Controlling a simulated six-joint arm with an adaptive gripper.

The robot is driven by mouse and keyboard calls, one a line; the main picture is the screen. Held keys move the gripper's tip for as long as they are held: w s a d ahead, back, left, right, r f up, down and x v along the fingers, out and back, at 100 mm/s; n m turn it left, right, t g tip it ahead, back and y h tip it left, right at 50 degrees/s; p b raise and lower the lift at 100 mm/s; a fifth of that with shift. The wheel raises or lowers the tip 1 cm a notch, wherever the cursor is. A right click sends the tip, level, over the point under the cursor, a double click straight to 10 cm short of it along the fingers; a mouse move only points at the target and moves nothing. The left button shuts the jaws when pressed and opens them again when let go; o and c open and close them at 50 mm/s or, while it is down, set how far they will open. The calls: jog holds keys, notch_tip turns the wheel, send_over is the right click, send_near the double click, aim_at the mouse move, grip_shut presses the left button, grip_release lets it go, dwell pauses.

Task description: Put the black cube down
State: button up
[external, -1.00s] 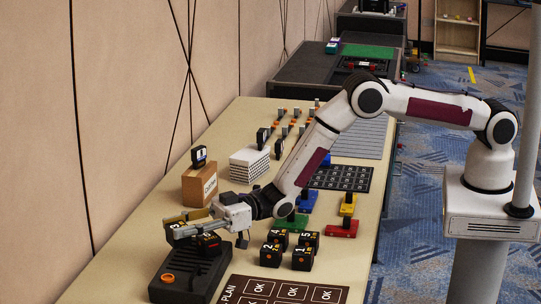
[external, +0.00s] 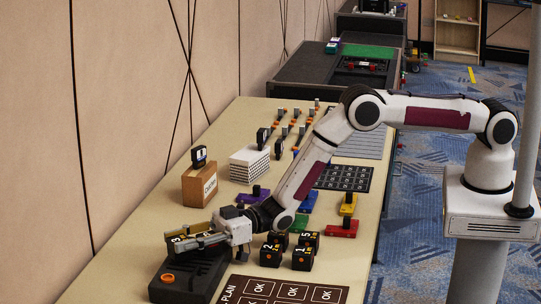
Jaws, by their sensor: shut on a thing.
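My gripper (external: 184,243) is low over the black tray-like device (external: 184,283) at the near left of the table. It is shut on a black cube (external: 174,239) with yellow markings, which shows beside the fingers. The fingers hide part of this cube and much of the device's top. I cannot tell whether the cube's underside touches the device.
Several numbered black cubes (external: 271,254) stand to the right of my gripper. A dark plan sheet (external: 283,291) with OK squares lies in front. A cardboard box (external: 199,186) with a black item on top stands behind. Coloured blocks (external: 341,228) lie farther right.

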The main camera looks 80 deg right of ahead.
jog(key=shift+s+f, duration=0.1)
jog(key=shift+f, duration=0.35)
jog(key=o, duration=1.2)
jog(key=shift+f, duration=0.2)
jog(key=shift+r, duration=0.6)
jog(key=shift+r+v, duration=0.2)
jog(key=shift+v, duration=1.3)
jog(key=shift+r, duration=3.6)
jog(key=shift+r, duration=0.1)
